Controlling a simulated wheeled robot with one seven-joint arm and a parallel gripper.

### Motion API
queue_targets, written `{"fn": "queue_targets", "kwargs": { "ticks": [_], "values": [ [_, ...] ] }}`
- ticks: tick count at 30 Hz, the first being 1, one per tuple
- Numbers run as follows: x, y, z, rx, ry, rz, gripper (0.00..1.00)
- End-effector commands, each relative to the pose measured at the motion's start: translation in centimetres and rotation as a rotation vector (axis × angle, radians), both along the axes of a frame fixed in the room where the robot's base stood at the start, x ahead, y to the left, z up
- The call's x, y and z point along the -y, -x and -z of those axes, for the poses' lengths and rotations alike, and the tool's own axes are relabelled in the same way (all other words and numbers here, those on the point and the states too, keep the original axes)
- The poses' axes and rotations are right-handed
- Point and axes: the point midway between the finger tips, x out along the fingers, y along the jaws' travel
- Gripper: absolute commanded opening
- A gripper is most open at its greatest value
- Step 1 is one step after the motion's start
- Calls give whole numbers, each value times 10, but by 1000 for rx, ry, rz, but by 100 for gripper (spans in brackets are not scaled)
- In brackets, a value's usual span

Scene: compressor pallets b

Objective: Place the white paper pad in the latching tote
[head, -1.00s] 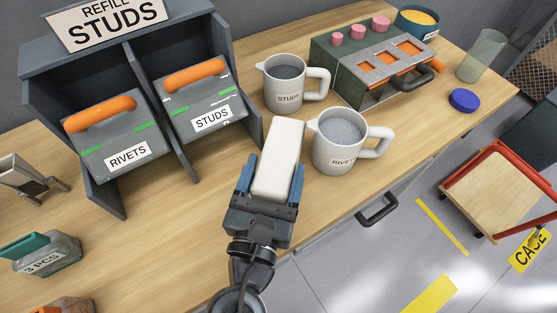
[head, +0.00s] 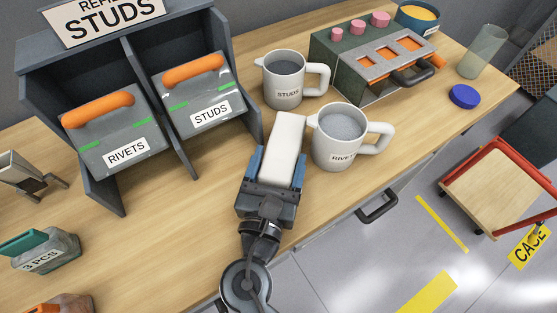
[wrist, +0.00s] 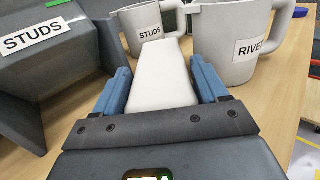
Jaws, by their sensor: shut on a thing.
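The white paper pad (head: 287,134) is a pale oblong block above the wooden bench, left of the RIVETS pitcher. My gripper (head: 279,160) is shut on it, with a blue finger along each side. In the wrist view the pad (wrist: 160,72) sticks out forward between the fingers of my gripper (wrist: 162,92), towards the two pitchers. Whether its far end touches a pitcher I cannot tell. I see nothing that I can name for sure as the latching tote.
The STUDS pitcher (head: 284,84) and RIVETS pitcher (head: 337,142) stand just beyond the pad. A grey rack (head: 117,67) with bins is at left. A teal-lidded clear box (head: 45,252) marked 3 PCS lies at lower left. A blue disc (head: 463,96) lies at right.

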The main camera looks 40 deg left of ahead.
Motion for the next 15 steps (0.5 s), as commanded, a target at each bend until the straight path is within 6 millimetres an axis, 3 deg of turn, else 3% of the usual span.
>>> {"fn": "queue_targets", "kwargs": {
  "ticks": [8, 15],
  "values": [
    [0, 0, 1, 0, 0, 0, 98],
    [0, 0, 0, 0, 0, 0, 98]
  ]
}}
